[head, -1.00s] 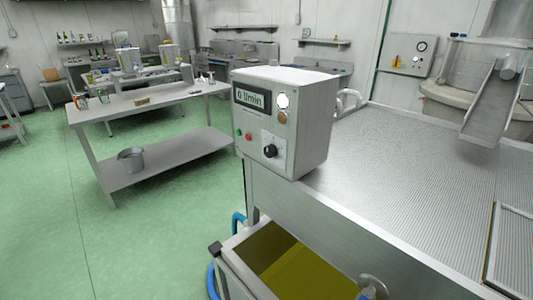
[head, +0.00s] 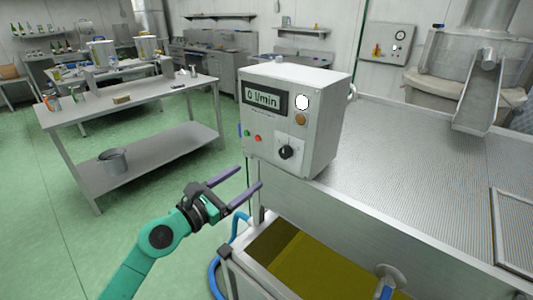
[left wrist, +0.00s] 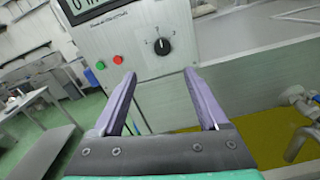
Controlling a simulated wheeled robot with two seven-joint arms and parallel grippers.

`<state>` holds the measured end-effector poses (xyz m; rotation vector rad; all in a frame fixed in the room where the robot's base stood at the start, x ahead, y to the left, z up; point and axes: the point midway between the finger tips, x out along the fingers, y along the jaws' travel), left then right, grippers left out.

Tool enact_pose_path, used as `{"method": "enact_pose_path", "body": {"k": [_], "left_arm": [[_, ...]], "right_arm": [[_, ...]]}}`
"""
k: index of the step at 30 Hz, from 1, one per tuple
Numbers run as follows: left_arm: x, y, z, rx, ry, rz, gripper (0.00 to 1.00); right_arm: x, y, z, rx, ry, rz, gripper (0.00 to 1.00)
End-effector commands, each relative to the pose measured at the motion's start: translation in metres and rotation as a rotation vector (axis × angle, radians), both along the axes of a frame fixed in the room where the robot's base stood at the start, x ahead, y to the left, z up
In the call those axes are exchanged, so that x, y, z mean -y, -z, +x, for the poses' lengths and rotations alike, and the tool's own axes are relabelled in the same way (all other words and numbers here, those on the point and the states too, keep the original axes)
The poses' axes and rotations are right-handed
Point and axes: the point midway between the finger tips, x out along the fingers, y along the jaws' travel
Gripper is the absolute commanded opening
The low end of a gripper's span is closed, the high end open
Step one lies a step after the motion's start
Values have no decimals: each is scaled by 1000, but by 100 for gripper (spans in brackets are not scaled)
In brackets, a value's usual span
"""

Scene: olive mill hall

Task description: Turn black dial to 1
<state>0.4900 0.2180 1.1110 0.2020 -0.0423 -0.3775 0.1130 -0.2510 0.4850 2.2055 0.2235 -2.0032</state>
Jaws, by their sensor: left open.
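The black dial (head: 286,152) sits on the front of a grey control box, low and right of centre, with a pale scale plate around it. In the left wrist view the dial (left wrist: 162,46) shows number marks nearby, too small to read surely. The box's display (head: 262,101) reads 0 l/min. My left gripper (head: 246,182) is open and empty, in front of and below-left of the dial, apart from it. In the left wrist view its two purple fingers (left wrist: 163,88) point toward the box, with the dial beyond the gap. My right gripper is not in view.
A green button (head: 248,133) and a red button (head: 258,138) sit left of the dial. The box stands on a ribbed metal table (head: 420,150). An open tank of yellow-green liquid (head: 310,265) lies below. A workbench (head: 130,105) stands at the left.

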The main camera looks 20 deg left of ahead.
Motion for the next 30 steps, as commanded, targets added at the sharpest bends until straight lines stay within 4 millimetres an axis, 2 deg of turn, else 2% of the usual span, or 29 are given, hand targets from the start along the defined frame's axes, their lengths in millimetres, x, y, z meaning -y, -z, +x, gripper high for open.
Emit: {"method": "enact_pose_path", "body": {"k": [6,12,15,19,26,27,29,30], "left_arm": [[18,-8,47,2,-1,-10,76],[38,-4,97,-1,-2,-14,76],[45,-2,115,-2,-2,-14,76],[50,-1,127,-2,-2,-12,76],[51,0,128,-3,-1,-11,76],[51,0,128,-3,-1,-11,69],[51,0,128,-3,-1,-12,46],[51,0,128,-3,-1,-12,31]], "right_arm": [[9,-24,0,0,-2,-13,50],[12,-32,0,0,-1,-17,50],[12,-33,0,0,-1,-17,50],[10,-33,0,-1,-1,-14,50],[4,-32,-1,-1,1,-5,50],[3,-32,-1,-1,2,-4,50],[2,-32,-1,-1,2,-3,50],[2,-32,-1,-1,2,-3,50]]}}
